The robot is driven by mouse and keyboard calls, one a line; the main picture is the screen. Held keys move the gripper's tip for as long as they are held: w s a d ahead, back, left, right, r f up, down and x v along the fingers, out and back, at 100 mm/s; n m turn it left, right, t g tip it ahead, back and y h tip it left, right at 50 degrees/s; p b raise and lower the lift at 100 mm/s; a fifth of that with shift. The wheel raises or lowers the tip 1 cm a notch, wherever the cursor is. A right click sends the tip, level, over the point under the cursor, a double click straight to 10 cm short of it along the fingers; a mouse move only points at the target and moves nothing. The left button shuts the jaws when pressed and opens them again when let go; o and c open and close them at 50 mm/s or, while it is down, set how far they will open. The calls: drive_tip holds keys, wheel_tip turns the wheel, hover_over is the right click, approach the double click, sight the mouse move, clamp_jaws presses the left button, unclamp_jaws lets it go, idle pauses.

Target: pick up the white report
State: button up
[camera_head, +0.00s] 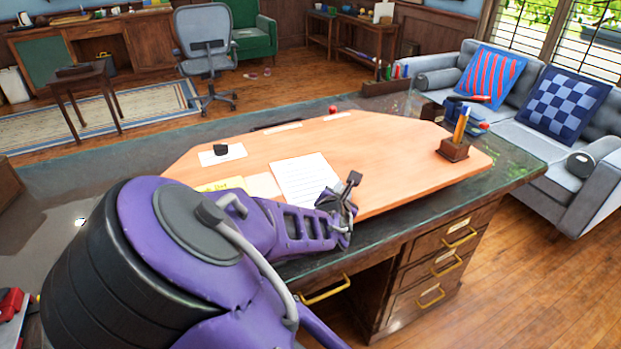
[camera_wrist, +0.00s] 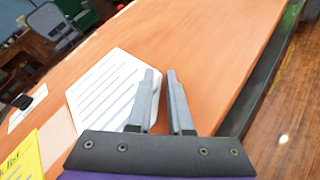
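A white sheet with printed lines, which looks like the white report (camera_head: 303,177), lies flat on the orange desk top near its front edge. In the wrist view the sheet (camera_wrist: 100,88) is just left of and partly behind my gripper's fingers. My gripper (camera_head: 352,190) is over the desk's front part, beside the sheet's right edge. In the wrist view my gripper (camera_wrist: 162,78) has its two fingers apart with a narrow gap, nothing between them. Its height above the desk is hard to tell.
A yellow note (camera_head: 222,184) lies left of the sheet. A white card with a dark object (camera_head: 221,150) lies behind it. A wooden pencil holder (camera_head: 454,150) stands at the right. A sofa (camera_head: 540,130) is beyond the desk's right end. The desk's middle right is clear.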

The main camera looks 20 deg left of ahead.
clamp_jaws()
